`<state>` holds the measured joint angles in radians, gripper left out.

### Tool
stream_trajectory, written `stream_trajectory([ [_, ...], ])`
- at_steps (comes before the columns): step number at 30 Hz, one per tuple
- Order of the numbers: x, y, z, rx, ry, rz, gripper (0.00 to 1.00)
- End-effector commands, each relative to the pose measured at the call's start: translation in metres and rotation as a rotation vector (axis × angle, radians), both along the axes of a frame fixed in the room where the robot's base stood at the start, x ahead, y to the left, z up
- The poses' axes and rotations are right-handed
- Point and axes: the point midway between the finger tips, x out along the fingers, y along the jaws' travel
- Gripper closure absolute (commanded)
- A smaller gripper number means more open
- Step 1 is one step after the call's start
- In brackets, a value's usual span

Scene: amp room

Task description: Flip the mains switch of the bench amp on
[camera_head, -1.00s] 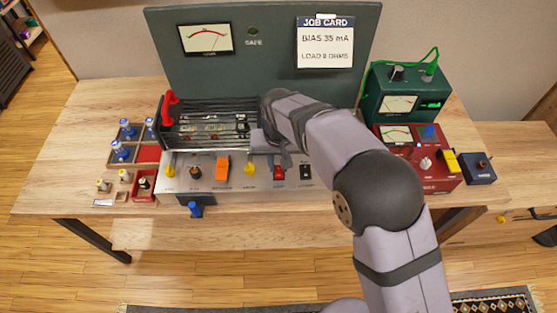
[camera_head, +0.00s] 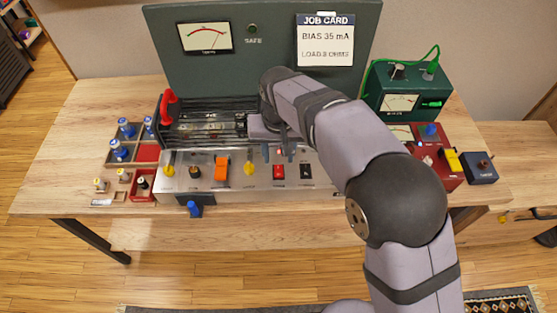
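The bench amp (camera_head: 235,185) stands mid-table, its pale front panel facing me. On the panel are a red switch (camera_head: 278,172) and a black switch (camera_head: 306,171) at the right, and an orange switch (camera_head: 221,168) left of the middle. The labels are too small to read, so I cannot tell by name which is the mains switch. My gripper (camera_head: 278,153) hangs just above the red switch, its two fingertips apart with nothing seen between them. The fingertips look clear of the red switch. My arm hides the amp's right rear.
Yellow knobs (camera_head: 250,168) and a black knob (camera_head: 194,172) share the panel. A partitioned tray (camera_head: 112,157) with valves is left. A green meter box (camera_head: 402,92) and a red box (camera_head: 448,178) stand right, partly behind my arm.

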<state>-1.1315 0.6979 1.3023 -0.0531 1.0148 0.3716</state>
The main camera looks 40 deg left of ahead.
Motion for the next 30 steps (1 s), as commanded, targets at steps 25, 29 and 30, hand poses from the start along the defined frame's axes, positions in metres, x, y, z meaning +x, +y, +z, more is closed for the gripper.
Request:
stream_trajectory([
  [25,0.004,-0.009,0.026,-0.001,0.000,-0.012,0.62],
  [29,0.025,-0.035,0.030,-0.006,0.004,-0.055,0.62],
  [30,0.035,-0.049,0.032,-0.011,0.006,-0.075,0.62],
])
